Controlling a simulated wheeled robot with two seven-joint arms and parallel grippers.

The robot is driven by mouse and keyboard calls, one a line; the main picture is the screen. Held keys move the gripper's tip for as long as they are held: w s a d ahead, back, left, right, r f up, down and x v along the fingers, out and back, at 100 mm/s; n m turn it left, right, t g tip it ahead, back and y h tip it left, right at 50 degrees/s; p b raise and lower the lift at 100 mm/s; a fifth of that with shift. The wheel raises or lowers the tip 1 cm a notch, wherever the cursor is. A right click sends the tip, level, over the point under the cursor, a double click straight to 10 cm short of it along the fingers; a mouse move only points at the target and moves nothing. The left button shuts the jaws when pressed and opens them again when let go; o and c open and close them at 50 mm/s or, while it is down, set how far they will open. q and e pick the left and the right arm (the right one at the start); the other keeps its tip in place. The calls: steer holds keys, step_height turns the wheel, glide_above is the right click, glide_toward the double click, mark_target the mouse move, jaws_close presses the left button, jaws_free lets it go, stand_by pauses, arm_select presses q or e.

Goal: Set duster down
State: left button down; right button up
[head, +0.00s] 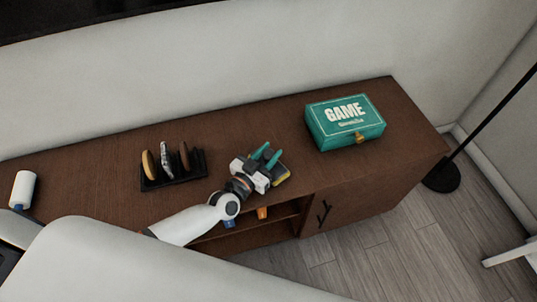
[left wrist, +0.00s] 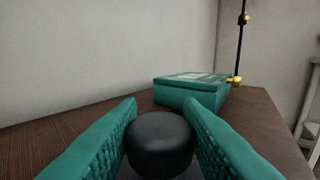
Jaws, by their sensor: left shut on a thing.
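My left gripper (head: 271,154), with teal fingers, is over the front part of the brown cabinet top (head: 230,140), between the rack and the game box. In the left wrist view its fingers (left wrist: 163,112) are shut on a dark, rounded piece, which I take to be part of the duster (left wrist: 160,145). The rest of the duster is hidden, and I cannot tell whether it touches the cabinet top. A yellow and dark thing (head: 283,174) shows beside the gripper in the head view; I cannot tell if it belongs to the duster. My right gripper is not in view.
A teal game box (head: 335,138) lies right of the gripper; it also shows in the left wrist view (left wrist: 190,93). A black rack (head: 172,180) with several upright round items stands to the left. An orange thing (head: 262,213) is on the shelf below. Bare cabinet top lies behind the gripper.

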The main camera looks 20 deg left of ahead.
arm_select(q)
steer(key=shift+f, duration=0.1)
steer(key=c, duration=1)
jaws_free()
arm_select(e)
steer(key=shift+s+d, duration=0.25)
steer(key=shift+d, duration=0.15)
arm_select(q)
steer(key=shift+r, duration=0.3)
steer(key=v, duration=1.2)
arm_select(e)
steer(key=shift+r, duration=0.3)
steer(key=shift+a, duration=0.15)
